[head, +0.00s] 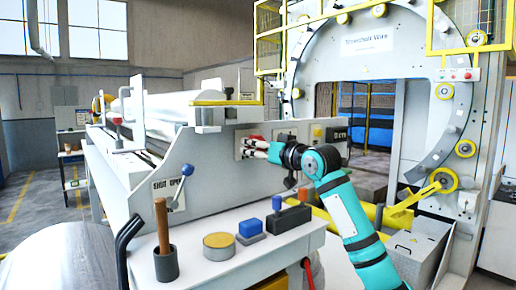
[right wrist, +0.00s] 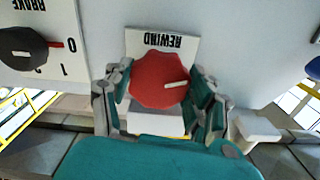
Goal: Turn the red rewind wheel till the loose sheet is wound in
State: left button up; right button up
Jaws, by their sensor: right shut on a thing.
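The red rewind wheel (right wrist: 160,80) fills the middle of the right wrist view, under an upside-down REWIND label (right wrist: 163,42). It has a pale pointer mark on its face. In the head view only a bit of its red (head: 257,139) shows on the grey side panel. My right gripper (right wrist: 160,92) is shut on the wheel, one finger on each side of it. In the head view the right gripper (head: 262,147) reaches to the panel from the right. A pale roll of sheet (head: 165,105) lies along the top of the machine. I cannot make out a loose sheet end. My left gripper is not in view.
A black brake knob (right wrist: 22,48) sits beside the wheel. A lever (head: 180,188) marked SHUT and OPEN is on the panel's left. The front shelf (head: 215,262) holds a cup with a wooden handle (head: 163,245), a tape roll (head: 219,243) and blue-topped blocks (head: 250,230).

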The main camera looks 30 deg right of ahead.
jog(key=m+p, duration=0.1)
jog(key=m, duration=0.4)
jog(key=shift+a, duration=0.15)
jog(key=m+p, duration=0.1)
jog(key=m, duration=0.5)
jog(key=shift+r, duration=0.15)
jog(key=m+p, duration=0.3)
jog(key=m, duration=0.3)
jog(key=shift+r, duration=0.1)
jog(key=m+p, duration=0.1)
jog(key=m, duration=0.1)
jog(key=shift+m, duration=1.5)
jog(key=o, duration=1.2)
jog(key=shift+c, duration=0.2)
